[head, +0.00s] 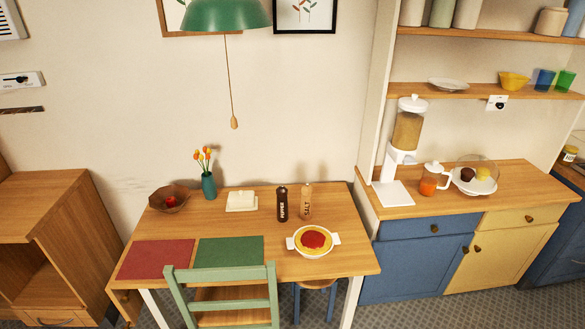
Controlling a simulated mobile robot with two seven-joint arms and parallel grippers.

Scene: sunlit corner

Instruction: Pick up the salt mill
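The salt mill (306,202) is a light wooden mill with dark "SALT" lettering. It stands upright on the wooden table (163,224), toward the back right. A dark brown pepper mill (282,204) stands upright close to its left. A white two-handled dish (299,244) with yellow and red food sits in front of the mills. Neither of my grippers shows in the head view.
A butter dish (241,201), a teal vase with flowers (208,184) and a bowl with a red fruit (168,200) stand left of the mills. A green lamp (226,14) hangs above. A green chair (220,276) stands at the table's front.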

